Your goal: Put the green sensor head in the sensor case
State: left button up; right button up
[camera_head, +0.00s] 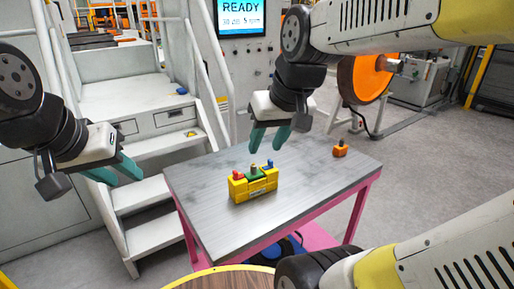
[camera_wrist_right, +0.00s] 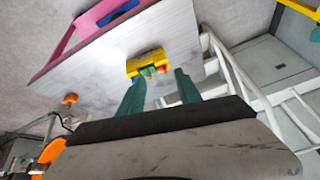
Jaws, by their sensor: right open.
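The yellow sensor case (camera_head: 252,190) stands on the grey table top, left of its middle. The green sensor head (camera_head: 254,175) shows at the middle of the case, between a red piece (camera_head: 238,175) and a blue piece (camera_head: 268,166); how deep it sits I cannot tell. My right gripper (camera_head: 268,150) is open and empty above and behind the case. In the right wrist view the case (camera_wrist_right: 146,58) and green head (camera_wrist_right: 147,71) lie beyond and between the two teal fingers (camera_wrist_right: 160,75). My left gripper (camera_head: 127,180) is open and empty, left of the table.
The grey table (camera_head: 310,185) has a pink frame and much free top. A small orange item (camera_head: 340,148) stands at its right rear. White steps with railings (camera_head: 150,195) are on the left. A round wooden top (camera_head: 225,280) is at the front.

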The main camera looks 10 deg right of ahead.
jog(key=s, duration=0.2)
jog(key=s+f+t, duration=0.1)
jog(key=shift+s+a+m+y, duration=0.25)
jog(key=shift+s+m+y, duration=0.05)
jog(key=shift+m, duration=0.1)
